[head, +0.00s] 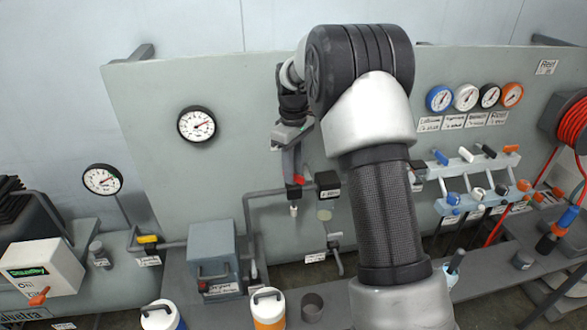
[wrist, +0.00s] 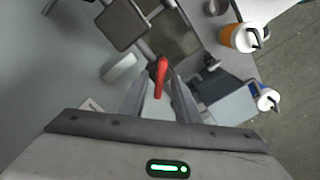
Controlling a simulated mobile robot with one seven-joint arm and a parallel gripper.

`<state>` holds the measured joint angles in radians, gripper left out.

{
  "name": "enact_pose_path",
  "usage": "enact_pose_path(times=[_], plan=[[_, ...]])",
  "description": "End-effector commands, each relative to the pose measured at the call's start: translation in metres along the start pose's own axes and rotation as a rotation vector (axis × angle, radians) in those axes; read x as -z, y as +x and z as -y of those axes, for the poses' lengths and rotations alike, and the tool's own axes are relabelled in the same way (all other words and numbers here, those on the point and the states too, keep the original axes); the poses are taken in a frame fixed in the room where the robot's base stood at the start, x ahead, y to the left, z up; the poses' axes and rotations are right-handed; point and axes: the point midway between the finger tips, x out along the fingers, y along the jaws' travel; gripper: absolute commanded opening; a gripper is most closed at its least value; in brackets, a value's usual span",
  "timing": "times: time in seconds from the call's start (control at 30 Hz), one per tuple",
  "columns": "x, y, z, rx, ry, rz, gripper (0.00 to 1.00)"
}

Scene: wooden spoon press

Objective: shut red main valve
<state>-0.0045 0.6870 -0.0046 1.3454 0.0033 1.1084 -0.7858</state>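The red valve lever (head: 298,168) is at the grey pipe on the panel in the head view, partly hidden by my gripper. In the wrist view the red lever (wrist: 161,78) stands between my two fingers, with visible gaps at its sides. My gripper (wrist: 159,82) is open around the lever and does not visibly squeeze it. In the head view my gripper (head: 295,172) is low in front of the panel, and its fingers are too small to tell apart clearly.
A black box (head: 328,184) sits on the pipe just right of the lever. A grey box (head: 213,262) stands at lower left. An orange-and-white canister (head: 268,311) and a dark cup (head: 312,306) stand below. Several small coloured valves (head: 468,185) are on the right.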

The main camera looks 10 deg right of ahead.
Motion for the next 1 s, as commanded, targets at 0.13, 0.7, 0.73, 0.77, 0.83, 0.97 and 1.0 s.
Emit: enact_pose_path(times=[0.13,0.7,0.73,0.77,0.83,0.97,1.0], plan=[[0.000,-0.001,0.000,0.000,0.000,0.000,0.29],[0.001,-0.117,-0.001,-0.003,0.000,-0.004,0.29],[0.001,-0.124,-0.001,-0.003,0.000,-0.004,0.29],[0.001,-0.130,-0.001,-0.002,0.000,-0.003,0.29],[0.001,-0.144,-0.001,-0.002,0.000,-0.003,0.29],[0.001,-0.162,0.000,-0.001,0.000,-0.001,0.29],[0.001,-0.166,0.000,-0.001,0.000,-0.001,0.29]])
